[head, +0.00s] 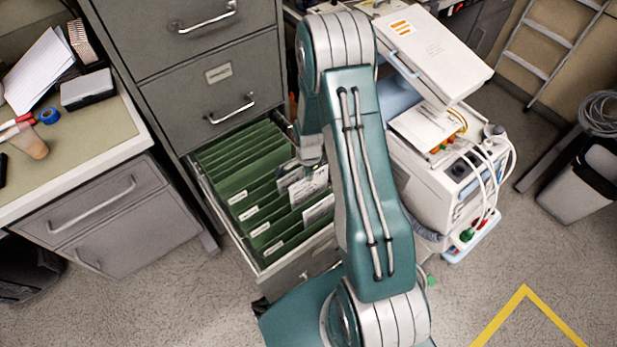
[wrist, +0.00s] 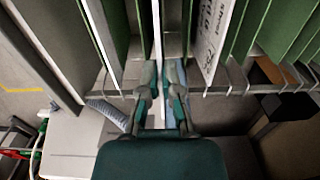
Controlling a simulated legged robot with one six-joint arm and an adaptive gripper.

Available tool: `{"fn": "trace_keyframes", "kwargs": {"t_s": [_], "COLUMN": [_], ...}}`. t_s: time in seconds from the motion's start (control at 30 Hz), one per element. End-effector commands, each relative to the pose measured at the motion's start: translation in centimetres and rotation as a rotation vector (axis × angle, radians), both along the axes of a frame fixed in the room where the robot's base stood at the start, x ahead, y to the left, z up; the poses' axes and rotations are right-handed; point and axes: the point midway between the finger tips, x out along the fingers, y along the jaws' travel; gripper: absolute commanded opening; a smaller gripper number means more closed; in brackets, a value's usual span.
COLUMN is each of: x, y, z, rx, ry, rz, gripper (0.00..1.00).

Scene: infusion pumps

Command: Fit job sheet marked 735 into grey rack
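My gripper (head: 309,160) reaches down into an open grey file drawer (head: 290,268). In the wrist view, my gripper (wrist: 161,76) has its fingers close together, with a thin white sheet (wrist: 157,25) seen edge-on between them. It looks pinched. A printed white sheet (wrist: 214,42) stands just right of the fingers, and another pale sheet edge (wrist: 101,40) shows to the left. In the head view, a printed sheet (head: 309,186) and a lower white sheet (head: 319,210) stand upright in the drawer. I cannot read 735 on any of them. The arm hides part of the drawer's right side.
Several green hanging folders (head: 232,175) fill the drawer. A grey slotted rail (wrist: 238,90) runs along the drawer's edge. A white medical device cart (head: 440,190) stands close on the right. A desk (head: 105,130) is at left. The floor in front is clear.

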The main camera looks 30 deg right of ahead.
Motion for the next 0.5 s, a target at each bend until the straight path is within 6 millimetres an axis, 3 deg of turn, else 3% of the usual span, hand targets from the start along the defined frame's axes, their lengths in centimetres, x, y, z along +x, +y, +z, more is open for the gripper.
{"fn": "trace_keyframes", "kwargs": {"t_s": [0.5], "x": [0.1], "y": [0.0], "z": [3.6], "rx": [-0.001], "ry": [-0.002], "rz": [0.0], "gripper": [0.0]}}
